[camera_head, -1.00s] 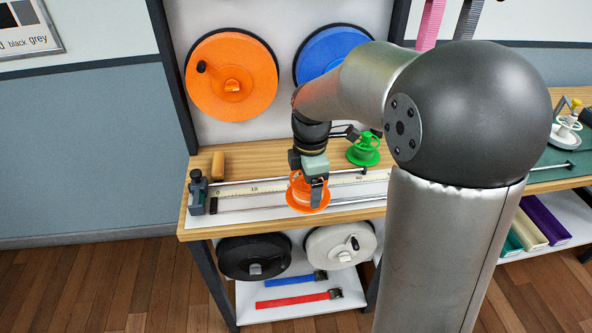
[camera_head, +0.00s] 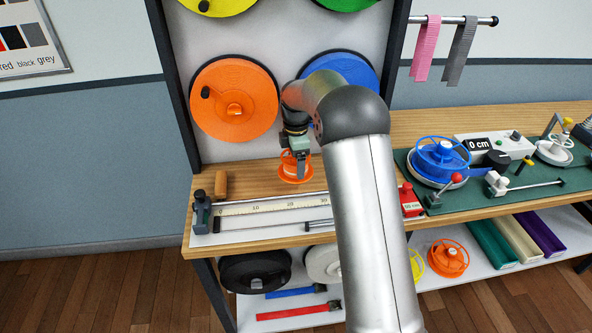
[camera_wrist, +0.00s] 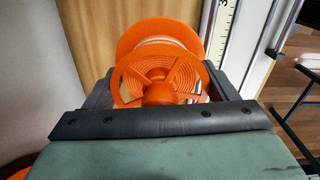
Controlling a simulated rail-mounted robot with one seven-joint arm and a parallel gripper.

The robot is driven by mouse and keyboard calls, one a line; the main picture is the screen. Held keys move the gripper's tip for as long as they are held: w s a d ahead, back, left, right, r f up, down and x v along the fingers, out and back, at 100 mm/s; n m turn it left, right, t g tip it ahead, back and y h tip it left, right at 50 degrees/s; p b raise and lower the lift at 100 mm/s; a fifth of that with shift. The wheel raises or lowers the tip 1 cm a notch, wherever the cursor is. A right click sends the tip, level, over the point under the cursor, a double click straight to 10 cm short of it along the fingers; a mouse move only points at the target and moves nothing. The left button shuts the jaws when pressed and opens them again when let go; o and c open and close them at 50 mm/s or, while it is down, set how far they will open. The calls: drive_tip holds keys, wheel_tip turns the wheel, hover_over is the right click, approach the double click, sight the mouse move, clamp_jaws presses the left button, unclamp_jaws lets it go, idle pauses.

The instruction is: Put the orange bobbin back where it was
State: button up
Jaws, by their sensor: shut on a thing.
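My gripper (camera_head: 300,163) is shut on the orange bobbin (camera_head: 292,174), at the back of the wooden bench below the large orange strap reel. I cannot tell whether the bobbin touches the bench top. In the wrist view the bobbin (camera_wrist: 160,62) sits between the two dark fingers, its spoked flange facing the camera and a pale band around its core. Another orange bobbin (camera_head: 448,258) stands on the white lower shelf to the right, beside a yellow one partly hidden by my arm.
The measuring rail (camera_head: 262,209) lies along the bench front, with a wooden block (camera_head: 221,184) behind its left end. The large orange reel (camera_head: 234,98) hangs on the back panel. Bare bench lies left of the gripper.

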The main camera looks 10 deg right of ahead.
wheel_tip(320, 180, down, 4)
drive_tip(key=shift+f+p, duration=0.2)
drive_tip(key=shift+p, duration=0.3)
drive_tip(key=shift+w+f+p, duration=0.2)
drive_tip(key=shift+f+p, duration=0.1)
drive_tip(key=shift+f, duration=0.1)
drive_tip(key=shift+f, duration=0.15)
drive_tip(key=shift+f+b, duration=0.15)
drive_tip(key=shift+b, duration=0.15)
drive_tip(key=o, duration=1.1)
drive_tip(key=shift+r, duration=0.25)
